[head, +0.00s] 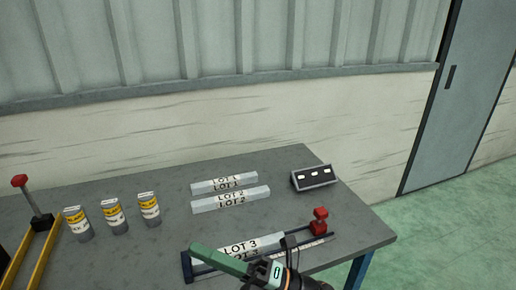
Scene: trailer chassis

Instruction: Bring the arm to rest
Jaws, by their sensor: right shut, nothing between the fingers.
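My right gripper (198,249) reaches in from the bottom edge, its green fingers shut and pointing left. Nothing shows between the fingers. It overlaps the left part of the blue trailer chassis (186,268) in the picture; I cannot tell whether it touches. A white bar marked LOT 3 (262,241) lies at the chassis, partly hidden by the gripper. My left gripper is out of view.
The grey table (160,243) also holds bars marked LOT 1 (205,187) and LOT 2 (206,206), three yellow-labelled cans (113,222), a dark box with white pieces (313,178) and a yellow frame (38,262) at left. The wall stands behind.

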